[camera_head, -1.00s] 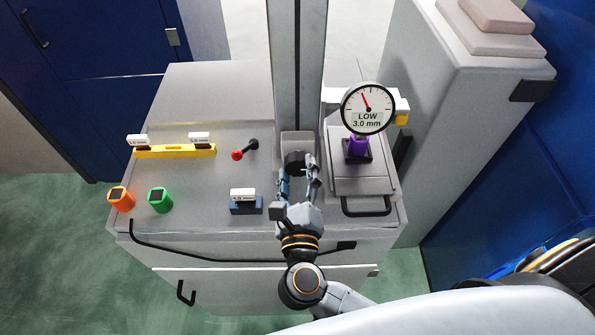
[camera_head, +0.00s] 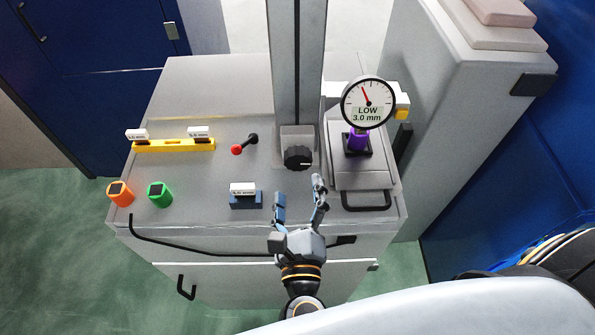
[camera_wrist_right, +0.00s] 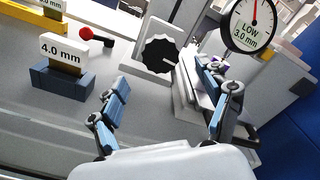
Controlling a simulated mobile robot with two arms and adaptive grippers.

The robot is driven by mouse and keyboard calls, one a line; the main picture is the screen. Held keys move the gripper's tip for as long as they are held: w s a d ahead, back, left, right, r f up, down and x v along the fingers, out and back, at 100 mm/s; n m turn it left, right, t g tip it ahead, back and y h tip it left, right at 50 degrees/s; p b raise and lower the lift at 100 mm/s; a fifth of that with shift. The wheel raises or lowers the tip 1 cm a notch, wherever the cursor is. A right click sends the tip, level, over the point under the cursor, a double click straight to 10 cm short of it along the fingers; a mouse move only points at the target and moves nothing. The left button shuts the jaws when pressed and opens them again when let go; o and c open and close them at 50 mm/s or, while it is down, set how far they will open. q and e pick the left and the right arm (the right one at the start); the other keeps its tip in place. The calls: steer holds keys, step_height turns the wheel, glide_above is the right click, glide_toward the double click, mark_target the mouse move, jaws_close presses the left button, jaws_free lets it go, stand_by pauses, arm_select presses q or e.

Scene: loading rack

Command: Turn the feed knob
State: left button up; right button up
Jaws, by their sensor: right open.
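The feed knob (camera_head: 298,157) is a black ridged knob with a pale mark, on a grey block at the foot of the column. It also shows in the right wrist view (camera_wrist_right: 160,57), beyond the fingers. My right gripper (camera_head: 299,190) is open and empty, in front of the knob and apart from it. In the wrist view its fingers (camera_wrist_right: 168,95) are spread wide with the knob beyond the gap. The dial gauge (camera_head: 368,103) reads LOW 3.0 mm, its red needle pointing up and slightly left. My left gripper is not in view.
A blue holder (camera_head: 245,201) with a labelled block stands left of the gripper. A red-tipped lever (camera_head: 244,144), a yellow rail (camera_head: 174,146), an orange cup (camera_head: 120,194) and a green cup (camera_head: 160,195) sit further left. A purple piece (camera_head: 357,139) sits under the gauge.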

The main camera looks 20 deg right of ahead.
steer(key=v, duration=0.5)
steer(key=shift+s+a, duration=0.1)
steer(key=shift+s, duration=0.3)
